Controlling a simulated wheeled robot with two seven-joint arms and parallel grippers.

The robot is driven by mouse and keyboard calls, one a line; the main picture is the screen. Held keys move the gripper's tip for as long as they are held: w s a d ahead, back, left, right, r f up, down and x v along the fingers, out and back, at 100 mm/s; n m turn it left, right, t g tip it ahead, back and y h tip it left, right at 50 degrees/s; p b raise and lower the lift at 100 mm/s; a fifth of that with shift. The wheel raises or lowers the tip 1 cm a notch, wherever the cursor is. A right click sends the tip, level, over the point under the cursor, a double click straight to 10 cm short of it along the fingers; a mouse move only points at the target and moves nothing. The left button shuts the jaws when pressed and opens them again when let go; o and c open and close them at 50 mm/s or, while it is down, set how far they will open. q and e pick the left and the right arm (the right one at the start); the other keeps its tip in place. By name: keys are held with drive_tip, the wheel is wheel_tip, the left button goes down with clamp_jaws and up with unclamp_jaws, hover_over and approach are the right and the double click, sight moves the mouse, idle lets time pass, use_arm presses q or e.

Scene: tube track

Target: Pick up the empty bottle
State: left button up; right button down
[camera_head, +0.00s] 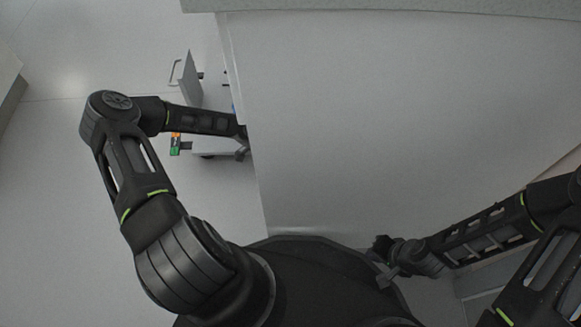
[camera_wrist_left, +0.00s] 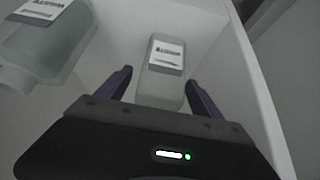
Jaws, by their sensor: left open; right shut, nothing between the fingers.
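In the left wrist view, a pale bottle (camera_wrist_left: 163,68) with a white and grey label stands in a white-walled container (camera_wrist_left: 112,22). A larger greyish bottle (camera_wrist_left: 55,48) with a similar label is at the upper left, its neck toward the lower left. I cannot tell for sure which is empty. My left gripper (camera_wrist_left: 158,79) is open, with one finger on each side of the pale bottle; contact is not clear. In the head view the left hand is hidden behind a white panel. My right gripper (camera_head: 384,255) is shut and empty at the lower middle right.
A large white panel (camera_head: 390,120) fills the middle and right of the head view, with my left forearm passing behind its left edge. A cart with a handle (camera_head: 176,72) and a small green and orange item (camera_head: 175,147) show left of it. The floor at left is clear.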

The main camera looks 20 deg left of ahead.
use_arm(q)
drive_tip(key=c, duration=1.4)
drive_tip(key=shift+c, duration=0.2)
drive_tip(key=shift+r+p, duration=0.55)
drive_tip(key=shift+r, duration=0.25)
wheel_tip(320, 180, up, 2)
drive_tip(key=shift+r+p, duration=0.2)
drive_tip(key=shift+p, duration=0.5)
drive_tip(key=s+a+p, duration=0.1)
drive_tip(key=s+a, duration=0.3)
drive_tip(key=a, duration=0.4)
drive_tip(key=s+a+p, duration=0.2)
drive_tip(key=s+a, duration=0.1)
drive_tip(key=a, duration=0.5)
drive_tip(key=shift+s+a+f, duration=0.15)
drive_tip(key=shift+s+f, duration=0.1)
drive_tip(key=shift+s, duration=0.15)
